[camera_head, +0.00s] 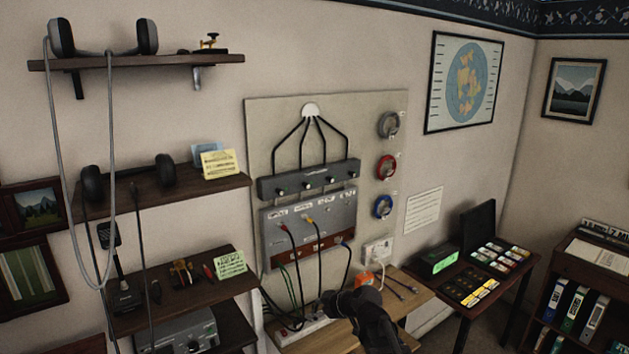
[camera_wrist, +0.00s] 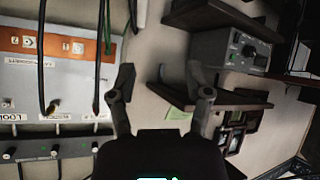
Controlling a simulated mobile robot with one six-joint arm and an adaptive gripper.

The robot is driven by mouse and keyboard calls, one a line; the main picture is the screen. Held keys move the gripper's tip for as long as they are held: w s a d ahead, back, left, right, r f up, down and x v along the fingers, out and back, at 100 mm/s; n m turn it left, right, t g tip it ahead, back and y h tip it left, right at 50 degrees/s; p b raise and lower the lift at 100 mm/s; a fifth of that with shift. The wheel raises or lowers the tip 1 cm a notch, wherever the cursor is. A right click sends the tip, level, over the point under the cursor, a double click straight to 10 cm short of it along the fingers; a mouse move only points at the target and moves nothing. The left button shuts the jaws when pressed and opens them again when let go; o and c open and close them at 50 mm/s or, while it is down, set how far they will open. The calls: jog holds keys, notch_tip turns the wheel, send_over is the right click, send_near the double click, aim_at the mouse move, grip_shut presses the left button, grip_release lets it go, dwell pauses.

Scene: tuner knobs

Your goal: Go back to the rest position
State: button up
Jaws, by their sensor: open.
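My gripper (camera_wrist: 160,84) is open in the wrist view, with its two fingers apart and nothing between them. In the head view my dark arm end (camera_head: 362,312) is low in the middle, in front of the wooden desk (camera_head: 412,318). The grey patch panel (camera_head: 335,223) on the wall board has red, black and other cables plugged in; it also shows, turned sideways, at the left of the wrist view (camera_wrist: 40,78). A grey unit with several small knobs (camera_head: 310,179) sits above the panel. The fingertips are hidden or unclear in the head view.
Wall shelves (camera_head: 160,192) with headphones and small tools stand at the left. A grey knobbed box (camera_head: 180,333) is on the lowest shelf. A power strip (camera_head: 303,328) lies on the desk, left of my arm. A side table (camera_head: 500,290) with a green-lit clock (camera_head: 434,261) is at right.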

jog(key=s+d+f+m+g+h, duration=0.3)
jog(key=s+d+m, duration=0.3)
jog(key=s+d, duration=0.2)
jog(key=s+d+f+m+g+h+b, duration=0.1)
jog(key=s+d+f+m+g+h, duration=0.2)
jog(key=s+d+f+m+h, duration=0.2)
jog(key=s+d+f+m, duration=0.1)
jog(key=s+d+m, duration=0.1)
jog(key=s+d, duration=0.1)
jog(key=shift+s+d+g+h, duration=0.3)
jog(key=shift+s, duration=0.5)
